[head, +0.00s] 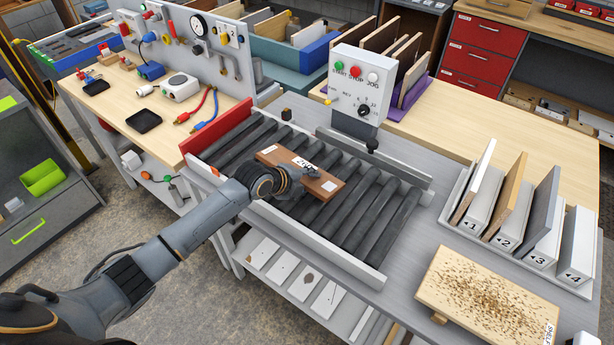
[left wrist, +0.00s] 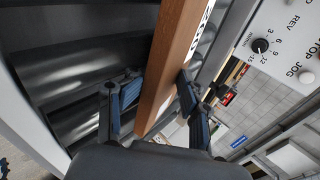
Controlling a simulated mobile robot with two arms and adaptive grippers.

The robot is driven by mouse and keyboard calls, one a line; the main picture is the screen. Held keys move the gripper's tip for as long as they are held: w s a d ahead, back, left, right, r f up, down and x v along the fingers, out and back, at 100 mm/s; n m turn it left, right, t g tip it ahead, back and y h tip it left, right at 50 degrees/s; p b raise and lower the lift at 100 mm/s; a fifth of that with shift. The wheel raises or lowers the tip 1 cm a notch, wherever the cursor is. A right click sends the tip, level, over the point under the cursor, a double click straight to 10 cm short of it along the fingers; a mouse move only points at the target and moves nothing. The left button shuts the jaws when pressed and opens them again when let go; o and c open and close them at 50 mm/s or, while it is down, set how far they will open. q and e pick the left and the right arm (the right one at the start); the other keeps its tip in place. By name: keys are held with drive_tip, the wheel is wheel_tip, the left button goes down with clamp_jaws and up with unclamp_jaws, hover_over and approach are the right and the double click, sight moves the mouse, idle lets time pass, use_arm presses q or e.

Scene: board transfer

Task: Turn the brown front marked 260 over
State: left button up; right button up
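The brown front (head: 318,187) lies flat, or nearly so, on the dark rollers of the conveyor, with white labels on its upper face. In the left wrist view the brown front (left wrist: 168,75) runs between the two fingers of the left gripper (left wrist: 160,88). The right finger is close to or against its labelled face; a gap shows on the left finger's side. My right gripper is in neither view.
The roller conveyor (head: 372,215) has a red end plate (head: 217,137) and pale side rails. A control box (head: 357,85) stands behind it. At right are a numbered rack (head: 515,232) with upright boards and a speckled board (head: 485,300). Rollers right of the front are clear.

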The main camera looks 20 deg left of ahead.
use_arm(q)
drive_tip(key=shift+s+r+g+y+p, duration=0.25)
drive_tip(key=shift+g+y+p, duration=0.35)
drive_tip(key=shift+g+p, duration=0.75)
drive_tip(key=shift+s+f+p, duration=0.1)
drive_tip(key=shift+p, duration=0.6)
drive_tip(key=shift+s+f+g+y, duration=0.1)
drive_tip(key=shift+f+g+y, duration=0.1)
drive_tip(key=shift+g+y, duration=0.15)
drive_tip(key=s+p, duration=0.1)
drive_tip(key=s+a+r+p, duration=0.1)
drive_tip(key=p, duration=0.1)
drive_tip(key=shift+s+a+r, duration=0.1)
drive_tip(key=shift+r, duration=0.1)
drive_tip(key=shift+s+a+p, duration=0.15)
drive_tip(key=shift+p, duration=0.15)
drive_tip(key=shift+r, duration=0.1)
